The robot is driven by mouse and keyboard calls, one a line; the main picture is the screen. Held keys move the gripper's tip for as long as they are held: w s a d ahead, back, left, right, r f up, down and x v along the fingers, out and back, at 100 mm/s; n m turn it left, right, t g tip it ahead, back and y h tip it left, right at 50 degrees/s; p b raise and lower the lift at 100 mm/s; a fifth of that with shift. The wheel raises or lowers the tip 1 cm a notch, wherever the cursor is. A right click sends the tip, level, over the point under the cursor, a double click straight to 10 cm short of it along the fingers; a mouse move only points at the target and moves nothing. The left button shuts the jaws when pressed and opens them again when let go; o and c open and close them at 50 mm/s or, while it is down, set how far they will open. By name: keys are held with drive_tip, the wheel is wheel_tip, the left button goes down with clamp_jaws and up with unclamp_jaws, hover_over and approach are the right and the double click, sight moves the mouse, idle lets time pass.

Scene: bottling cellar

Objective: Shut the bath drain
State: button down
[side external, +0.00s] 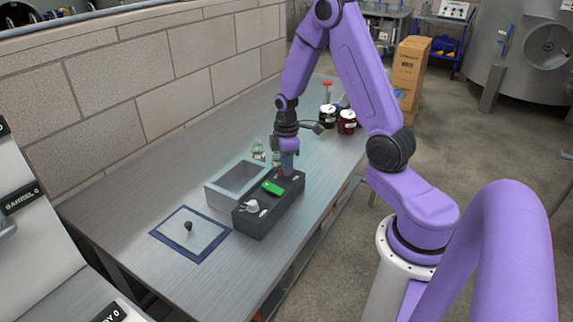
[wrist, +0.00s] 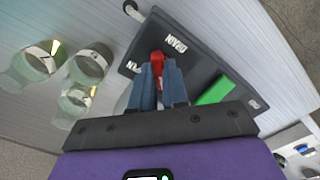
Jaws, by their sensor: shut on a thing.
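A dark control box (side external: 262,222) stands on the bench against the grey open bath (side external: 222,201). In the wrist view the box's dark top (wrist: 185,25) carries a white label reading DRAIN, beside a small red lever (wrist: 157,56). My gripper (side external: 287,170) points down over the far end of the box. In the wrist view its blue fingers (wrist: 158,75) are shut on the red lever, one on each side. The lever's lower part is hidden between the fingers. A green switch (side external: 273,188) and a white knob (side external: 252,206) sit on the same top.
Small clear glass jars (wrist: 85,65) stand close beside the box and bath. Dark jars with red contents (side external: 346,122) stand farther back. A blue-edged mat (side external: 182,250) with a small dark knob lies at the front left. The bench's left side is clear.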

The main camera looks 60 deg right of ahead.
drive_tip(key=c, duration=1.1)
unclamp_jaws()
drive_tip(key=shift+c, duration=0.2)
drive_tip(key=shift+r, duration=0.15)
wheel_tip(320, 180, up, 17)
drive_tip(key=shift+r, duration=0.1)
drive_tip(key=s+a+n, duration=0.1)
drive_tip(key=s+a, duration=0.3)
drive_tip(key=a, duration=0.4)
drive_tip(key=s+a+n, duration=0.1)
drive_tip(key=s+a, duration=0.2)
drive_tip(key=a, duration=0.4)
drive_tip(key=s+a+f, duration=0.1)
drive_tip(key=s+a, duration=0.2)
drive_tip(key=s, duration=0.5)
drive_tip(key=s+a+f+n, duration=0.1)
drive_tip(key=s+a, duration=0.1)
drive_tip(key=s, duration=0.6)
drive_tip(key=shift+s+a+f, duration=0.2)
drive_tip(key=shift+a+f, duration=0.2)
